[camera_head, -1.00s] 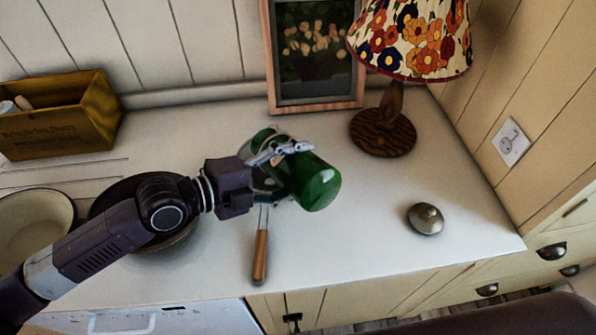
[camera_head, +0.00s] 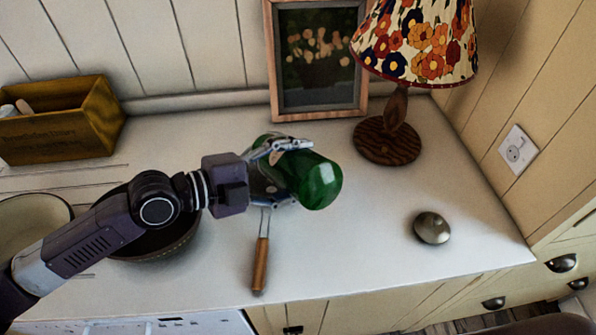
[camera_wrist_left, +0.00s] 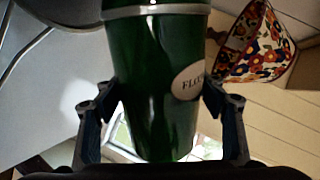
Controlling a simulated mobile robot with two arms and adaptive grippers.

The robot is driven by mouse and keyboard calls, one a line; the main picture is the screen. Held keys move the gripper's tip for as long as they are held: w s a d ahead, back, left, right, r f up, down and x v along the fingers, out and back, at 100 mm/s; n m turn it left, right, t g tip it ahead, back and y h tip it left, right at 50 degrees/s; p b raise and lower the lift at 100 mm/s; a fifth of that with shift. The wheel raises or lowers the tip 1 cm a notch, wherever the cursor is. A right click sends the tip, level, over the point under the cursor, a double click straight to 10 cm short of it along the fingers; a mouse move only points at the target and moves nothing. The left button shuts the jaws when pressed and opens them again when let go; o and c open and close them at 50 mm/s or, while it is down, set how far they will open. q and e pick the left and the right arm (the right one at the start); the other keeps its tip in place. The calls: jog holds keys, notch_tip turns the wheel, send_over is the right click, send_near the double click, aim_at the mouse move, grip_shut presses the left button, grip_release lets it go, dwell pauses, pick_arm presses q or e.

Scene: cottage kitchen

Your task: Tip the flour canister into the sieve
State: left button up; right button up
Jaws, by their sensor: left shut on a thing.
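The green flour canister (camera_head: 318,181) is tilted well over above the counter, one end toward the lower right. My left gripper (camera_head: 283,150) is shut around its side. In the left wrist view the canister (camera_wrist_left: 155,85) shows its FLOUR label and a metal band between my fingers (camera_wrist_left: 165,105). The sieve's wooden handle (camera_head: 260,265) points to the counter's front edge. Its bowl is largely hidden beneath the canister and gripper, so I cannot see any flour in it. My right gripper is not in view.
A domed metal lid (camera_head: 432,228) lies on the counter at right. A flowered lamp (camera_head: 388,140) and a framed picture (camera_head: 318,60) stand behind. A dark bowl (camera_head: 160,245) sits beneath my left arm, near a pale bowl (camera_head: 30,220) and a wooden box (camera_head: 60,130).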

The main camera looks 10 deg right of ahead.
pick_arm(q)
jog(key=shift+w+a+r+n+b, duration=0.15)
jog(key=shift+w+r+n+b, duration=0.2)
jog(key=shift+r+b, duration=0.35)
dwell(0.5)
jog(key=shift+f, duration=0.1)
dwell(0.9)
jog(key=shift+s+r+m+p, duration=0.1)
jog(key=shift+r+m+p, duration=0.25)
jog(key=shift+m, duration=0.4)
jog(key=shift+r+m+t+y, duration=0.25)
jog(key=shift+m+t+y, duration=0.25)
jog(key=shift+m, duration=0.4)
